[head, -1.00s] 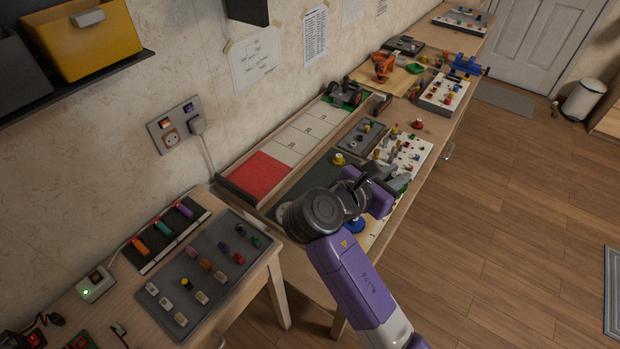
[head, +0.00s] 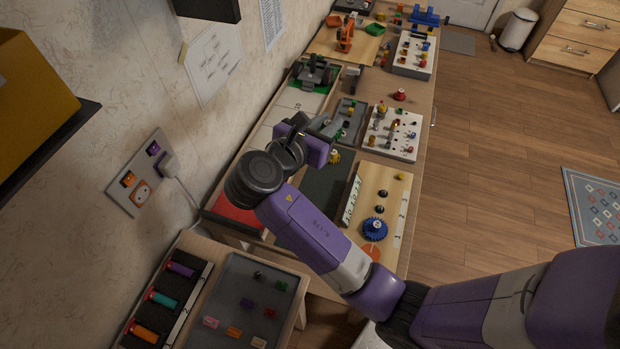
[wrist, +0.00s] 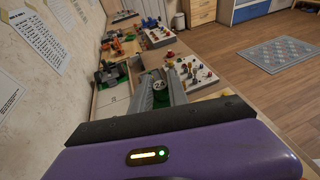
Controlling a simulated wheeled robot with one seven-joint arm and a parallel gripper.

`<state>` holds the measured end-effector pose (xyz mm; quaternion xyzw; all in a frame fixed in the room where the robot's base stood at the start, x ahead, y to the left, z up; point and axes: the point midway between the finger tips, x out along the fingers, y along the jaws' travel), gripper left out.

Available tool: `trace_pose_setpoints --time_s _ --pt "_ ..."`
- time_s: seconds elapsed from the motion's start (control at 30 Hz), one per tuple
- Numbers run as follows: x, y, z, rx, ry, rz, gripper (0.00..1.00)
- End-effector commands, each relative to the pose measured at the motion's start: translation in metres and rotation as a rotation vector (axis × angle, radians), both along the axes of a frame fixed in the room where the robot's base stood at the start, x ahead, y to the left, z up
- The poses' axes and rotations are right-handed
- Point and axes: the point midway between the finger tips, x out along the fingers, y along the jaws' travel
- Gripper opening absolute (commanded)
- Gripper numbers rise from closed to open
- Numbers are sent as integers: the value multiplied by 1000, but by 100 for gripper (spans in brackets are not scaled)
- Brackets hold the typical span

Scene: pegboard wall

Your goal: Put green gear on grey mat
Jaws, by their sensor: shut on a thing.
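My gripper (head: 330,126) is above the long workbench, over the area between the white panels and the grey tray. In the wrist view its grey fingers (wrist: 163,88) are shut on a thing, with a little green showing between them. I take this as the green gear (wrist: 161,99), mostly hidden by the fingers. The dark grey mat (head: 322,192) lies on the bench below and nearer than the gripper, partly covered by my arm. A yellow gear (head: 334,157) sits at the mat's far edge.
A wooden board (head: 388,195) with a blue gear (head: 375,229) is right of the mat. A white pegboard (head: 405,143) with several pegs and a grey tray (head: 350,112) stand beyond. The wall is close on the left; open floor is on the right.

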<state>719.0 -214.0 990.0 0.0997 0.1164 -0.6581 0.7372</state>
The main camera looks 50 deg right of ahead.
Motion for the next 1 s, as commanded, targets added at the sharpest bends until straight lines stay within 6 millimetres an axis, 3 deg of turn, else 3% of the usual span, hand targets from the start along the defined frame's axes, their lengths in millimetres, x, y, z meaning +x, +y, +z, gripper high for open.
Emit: trace_pose_setpoints --time_s 0.5,1.0 --pt "-1 0 -123 0 6 1 0" --pt "-1 0 -182 1 4 -1 0"
